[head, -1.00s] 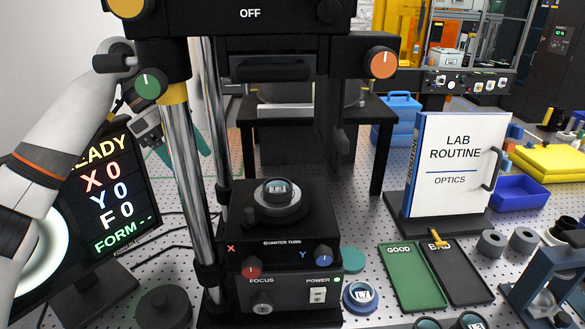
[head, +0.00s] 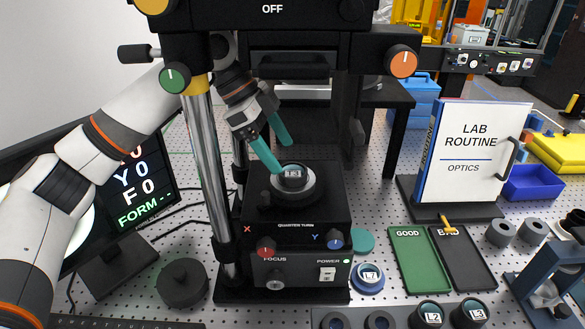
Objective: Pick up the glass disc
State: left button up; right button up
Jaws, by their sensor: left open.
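A dark glass disc (head: 293,175) with a small white label sits in the pale ring of the round stage (head: 310,195), on top of the instrument's black base. My left gripper (head: 282,156) reaches in from the left behind the chrome post. Its two teal fingers are open, with the tips just above and to the left of the disc. The near fingertip overlaps the disc's edge in the picture; I cannot tell whether they touch. Another labelled disc (head: 369,275) lies in a blue-rimmed ring on the table. My right gripper is not in view.
Chrome posts (head: 203,170) stand left of the stage, with the instrument head above. A green GOOD tray (head: 414,262) and a black BAD tray (head: 465,265) lie to the right. A rack (head: 400,318) with several discs is at the front. A binder (head: 470,155) stands behind the trays.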

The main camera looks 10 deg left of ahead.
aim_at(291, 170)
pick_arm(q)
jog(key=x, duration=0.3)
jog(key=shift+d+f+p, duration=0.15)
jog(key=shift+f+p, duration=0.15)
jog(key=shift+f, duration=0.25)
jog(key=c, duration=1.1)
jog(key=shift+o, duration=0.2)
jog(key=shift+r, duration=0.15)
jog(key=shift+r+b, duration=0.4)
jog(key=shift+r, duration=0.3)
jog(key=shift+b+v, duration=0.45)
jog(key=shift+v, duration=0.45)
jog(key=a+b, duration=0.3)
jog(key=a, duration=1.4)
jog(key=shift+r, duration=0.15)
